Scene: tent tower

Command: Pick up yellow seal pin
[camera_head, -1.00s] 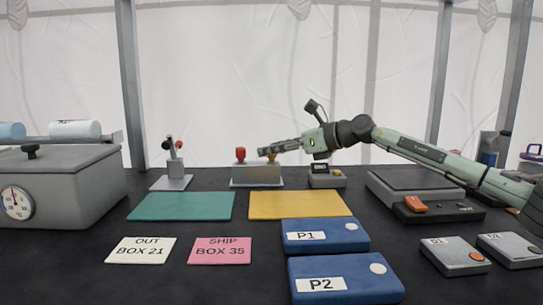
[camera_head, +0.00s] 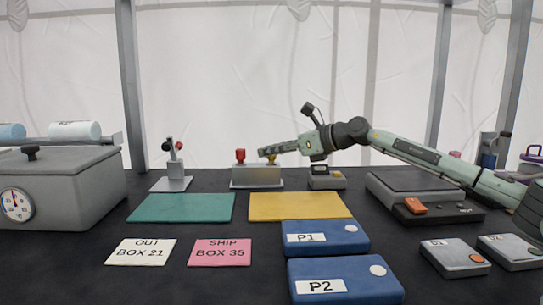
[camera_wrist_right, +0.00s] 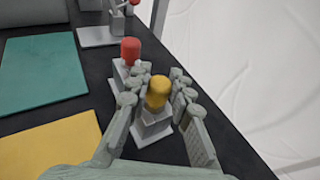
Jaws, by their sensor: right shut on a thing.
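The yellow seal pin (camera_wrist_right: 157,93) stands upright in a grey stand (camera_wrist_right: 152,127) in the right wrist view, between the fingers of my right gripper (camera_wrist_right: 159,76). The gripper is shut on the pin. In the head view, my right gripper (camera_head: 268,151) reaches in from the right over the grey stand (camera_head: 257,176). Its fingers hide most of the pin there, leaving a small yellow patch (camera_head: 271,159). A red pin (camera_head: 240,156) stands just left of it in the same stand and also shows in the wrist view (camera_wrist_right: 131,50). My left gripper is not in view.
A small grey lever stand (camera_head: 173,175) is left of the pin stand, and a dark-topped grey device (camera_head: 325,178) is right of it. Green (camera_head: 180,207) and yellow mats (camera_head: 300,206) lie in front. Blue boxes P1 (camera_head: 345,238) and P2 (camera_head: 355,275) stand nearer.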

